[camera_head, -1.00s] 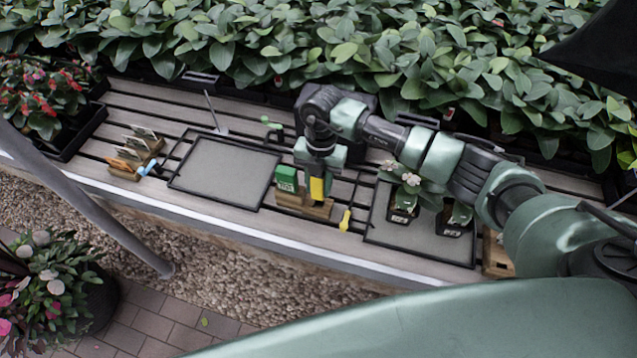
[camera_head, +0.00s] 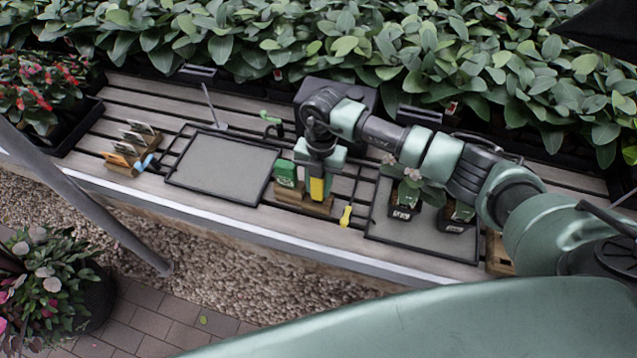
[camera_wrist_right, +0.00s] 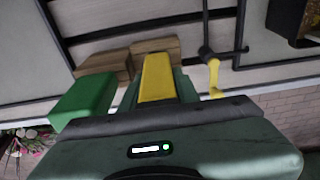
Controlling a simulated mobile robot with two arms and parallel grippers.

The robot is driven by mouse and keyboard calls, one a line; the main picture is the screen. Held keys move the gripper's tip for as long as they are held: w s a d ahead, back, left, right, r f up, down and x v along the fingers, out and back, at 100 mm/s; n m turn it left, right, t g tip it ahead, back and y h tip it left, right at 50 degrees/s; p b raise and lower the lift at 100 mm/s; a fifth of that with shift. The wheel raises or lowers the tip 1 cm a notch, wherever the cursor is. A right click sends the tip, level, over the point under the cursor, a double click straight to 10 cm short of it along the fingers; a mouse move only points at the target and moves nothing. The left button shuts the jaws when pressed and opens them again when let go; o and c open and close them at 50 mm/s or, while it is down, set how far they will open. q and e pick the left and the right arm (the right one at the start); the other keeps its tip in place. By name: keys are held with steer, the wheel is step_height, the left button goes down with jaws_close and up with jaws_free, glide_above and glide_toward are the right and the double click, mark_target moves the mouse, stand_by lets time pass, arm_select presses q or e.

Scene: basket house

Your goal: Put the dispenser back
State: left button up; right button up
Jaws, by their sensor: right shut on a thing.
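My right gripper (camera_head: 317,188) is shut on a narrow yellow block, which I take to be the dispenser (camera_head: 317,187). In the right wrist view the yellow dispenser (camera_wrist_right: 157,78) sits between the fingers, its top face showing. It is over or at a wooden holder (camera_head: 283,192); whether it rests in it I cannot tell. A green box with a pale label (camera_head: 286,173) stands just left of the gripper. The right wrist view shows the green box (camera_wrist_right: 85,100) and two wooden blocks (camera_wrist_right: 155,47) beyond. My left gripper is not in view.
A yellow-handled tool (camera_head: 346,216) lies just right of the holder. Grey trays lie left (camera_head: 222,165) and right (camera_head: 415,235); the right one holds two potted plants. A wooden rack with packets (camera_head: 130,152) stands at far left. The left tray is bare.

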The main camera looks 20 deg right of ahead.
steer(key=shift+f, duration=0.1)
steer(key=shift+f+b, duration=0.95)
steer(key=shift+f, duration=0.1)
steer(key=o, duration=1.2)
